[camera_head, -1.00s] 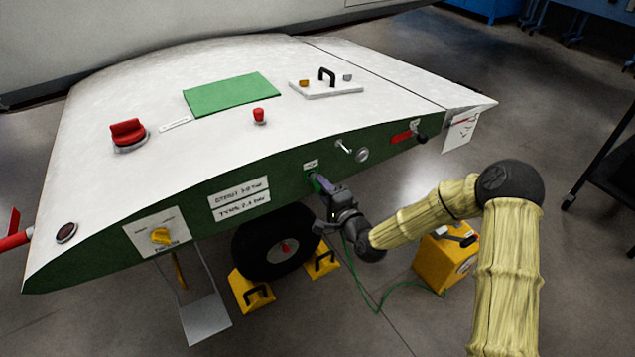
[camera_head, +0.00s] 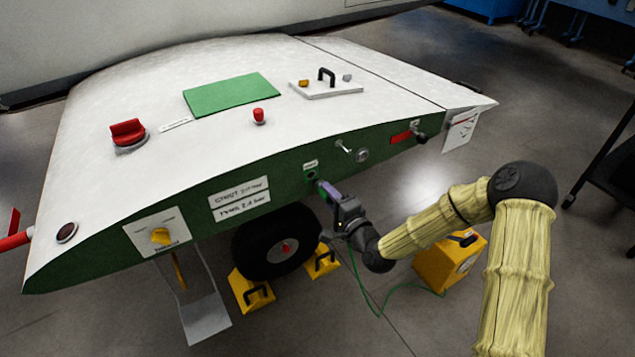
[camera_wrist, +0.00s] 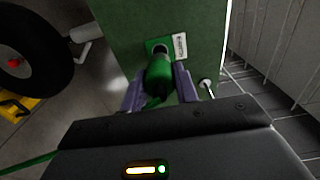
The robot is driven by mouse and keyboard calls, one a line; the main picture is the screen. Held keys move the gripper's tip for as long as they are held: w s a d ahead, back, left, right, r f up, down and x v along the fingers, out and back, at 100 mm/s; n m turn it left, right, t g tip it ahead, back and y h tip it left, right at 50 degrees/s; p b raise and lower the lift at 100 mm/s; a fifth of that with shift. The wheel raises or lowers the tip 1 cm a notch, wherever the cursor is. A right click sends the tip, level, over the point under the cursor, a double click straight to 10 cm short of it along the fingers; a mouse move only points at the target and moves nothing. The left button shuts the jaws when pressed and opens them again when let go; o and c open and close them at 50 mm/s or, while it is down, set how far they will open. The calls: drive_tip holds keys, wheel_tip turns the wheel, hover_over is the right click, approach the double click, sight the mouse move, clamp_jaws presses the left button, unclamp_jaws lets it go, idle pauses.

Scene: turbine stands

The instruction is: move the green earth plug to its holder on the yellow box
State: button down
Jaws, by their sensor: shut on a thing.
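My gripper (camera_head: 329,195) is shut on the green earth plug, just in front of the turbine's green side panel. In the wrist view the green earth plug (camera_wrist: 158,76) sits between the two purple-grey fingers. The green socket (camera_head: 311,173) on the panel shows an open dark hole, and the plug is apart from it. It also shows in the wrist view (camera_wrist: 155,46), just beyond the plug. A green cable (camera_head: 362,285) runs from the plug down to the yellow box (camera_head: 433,268) on the floor. The holder on the box is hard to make out behind my arm.
The wheel (camera_head: 274,244) stands below the panel with yellow chocks (camera_head: 252,294) at it. A silver handle (camera_head: 343,146) juts from the panel to the right of the socket.

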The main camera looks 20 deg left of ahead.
drive_tip(key=shift+s+d, duration=0.1)
drive_tip(key=w+d+f+m+t+h, duration=0.1)
drive_tip(key=d+f+m+t+h, duration=0.1)
drive_tip(key=d, duration=0.9)
drive_tip(key=w+d+f+m+t+h, duration=0.1)
drive_tip(key=d+f+m+t+h, duration=0.1)
drive_tip(key=d+f+m+h, duration=0.2)
drive_tip(key=w+d+f+m+t+h, duration=0.1)
drive_tip(key=d+f+m+h, duration=0.3)
drive_tip(key=d, duration=1.4)
wheel_tip(320, 180, down, 8)
drive_tip(key=t+h, duration=0.1)
drive_tip(key=h, duration=0.2)
drive_tip(key=shift+w+r+h, duration=0.25)
drive_tip(key=shift+h, duration=0.15)
drive_tip(key=shift+d, duration=0.1)
